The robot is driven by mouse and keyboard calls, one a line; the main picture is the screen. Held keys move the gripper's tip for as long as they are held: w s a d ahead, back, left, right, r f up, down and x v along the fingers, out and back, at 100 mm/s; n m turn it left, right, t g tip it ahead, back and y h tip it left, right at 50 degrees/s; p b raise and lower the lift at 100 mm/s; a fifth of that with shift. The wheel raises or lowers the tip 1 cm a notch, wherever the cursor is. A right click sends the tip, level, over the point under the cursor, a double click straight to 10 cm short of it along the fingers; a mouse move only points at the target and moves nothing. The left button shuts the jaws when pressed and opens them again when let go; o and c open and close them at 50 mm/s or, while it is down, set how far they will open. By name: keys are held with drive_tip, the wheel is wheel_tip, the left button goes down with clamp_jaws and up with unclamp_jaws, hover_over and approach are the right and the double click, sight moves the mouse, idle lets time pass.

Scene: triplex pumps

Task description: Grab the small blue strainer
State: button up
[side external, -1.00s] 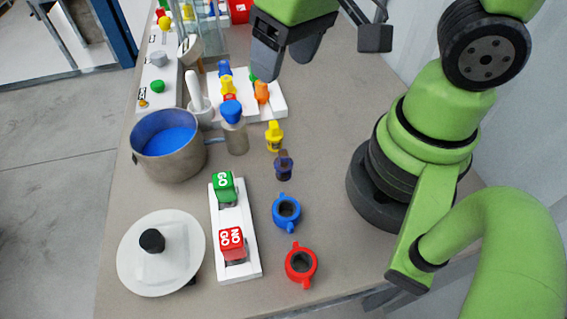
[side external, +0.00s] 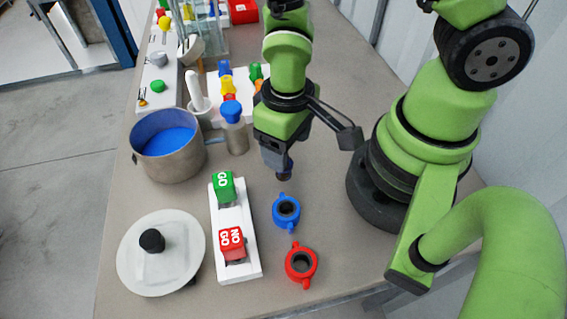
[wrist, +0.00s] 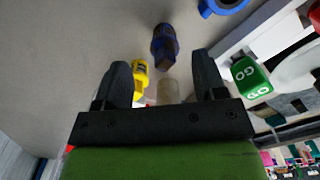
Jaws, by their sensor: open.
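The small blue strainer, a dark blue piece with a brownish end (wrist: 164,44), stands on the table ahead of my fingertips in the wrist view. In the side view only its lower end (side external: 284,177) shows below my gripper (side external: 277,160); the rest is hidden. In the wrist view my gripper (wrist: 160,65) is open, its two dark fingers apart with nothing held between them. The strainer lies beyond the tips, roughly in line with the gap. I cannot tell the exact height above it.
A similar yellow piece (wrist: 140,78) is close by the left finger. A blue ring (side external: 286,212) and a red ring (side external: 301,263) lie nearer the front. The GO/NO GO block (side external: 235,235), a pot (side external: 172,165) and a grey cylinder (side external: 236,138) stand to the left.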

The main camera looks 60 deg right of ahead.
drive_tip(key=shift+w+a+f, duration=0.1)
drive_tip(key=shift+f, duration=1.2)
drive_tip(key=shift+w+a+f, duration=0.1)
drive_tip(key=shift+f, duration=1.2)
drive_tip(key=c, duration=1)
